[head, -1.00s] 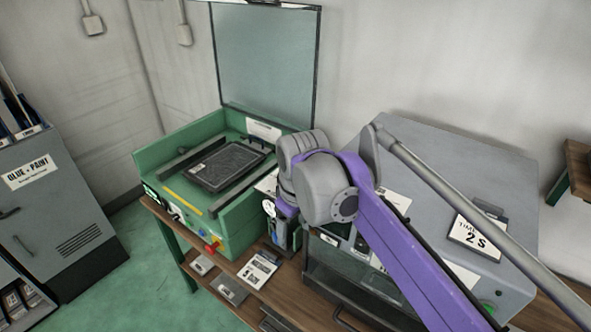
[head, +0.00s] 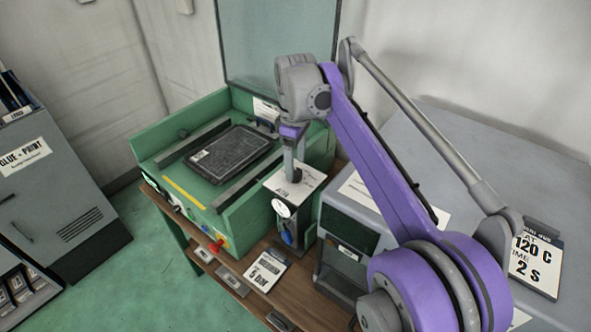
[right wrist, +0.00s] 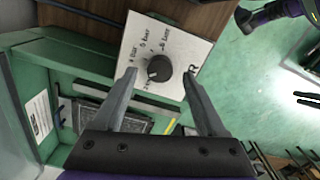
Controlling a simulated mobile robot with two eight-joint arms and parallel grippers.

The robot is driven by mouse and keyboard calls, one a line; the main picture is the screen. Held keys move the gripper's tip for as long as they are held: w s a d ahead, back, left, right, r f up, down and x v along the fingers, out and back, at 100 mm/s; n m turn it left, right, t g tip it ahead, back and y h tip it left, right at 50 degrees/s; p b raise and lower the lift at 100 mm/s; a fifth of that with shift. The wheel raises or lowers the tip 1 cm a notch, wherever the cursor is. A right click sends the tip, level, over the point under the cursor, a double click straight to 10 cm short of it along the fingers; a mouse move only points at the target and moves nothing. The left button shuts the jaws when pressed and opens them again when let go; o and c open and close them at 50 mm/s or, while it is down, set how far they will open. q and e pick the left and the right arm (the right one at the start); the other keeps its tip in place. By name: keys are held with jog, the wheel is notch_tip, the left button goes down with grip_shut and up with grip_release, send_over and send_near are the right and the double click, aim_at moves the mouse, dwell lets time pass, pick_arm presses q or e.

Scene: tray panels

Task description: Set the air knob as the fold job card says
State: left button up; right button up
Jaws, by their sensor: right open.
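The air knob (right wrist: 159,68) is a dark round knob on a white plate marked in bar, with 4, 5 and 6 bar readable in the right wrist view. Its pale mark points toward the lower left, near a small unclear label. My right gripper (right wrist: 161,74) is open, one finger on each side of the knob in that view; contact cannot be told. In the head view the right gripper (head: 294,177) hangs over the plate (head: 306,175) and hides the knob. The job card (head: 265,271) on the bench shows a large 5 and a blurred word.
A green press (head: 240,208) with a dark platen stands left of the air unit. A grey machine (head: 460,150) with a 120 C, 2 S card (head: 536,262) stands right. In the right wrist view a purple-and-dark arm part (right wrist: 268,13), probably my left arm, shows top right.

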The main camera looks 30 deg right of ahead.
jog(key=shift+f, duration=1.25)
grip_shut()
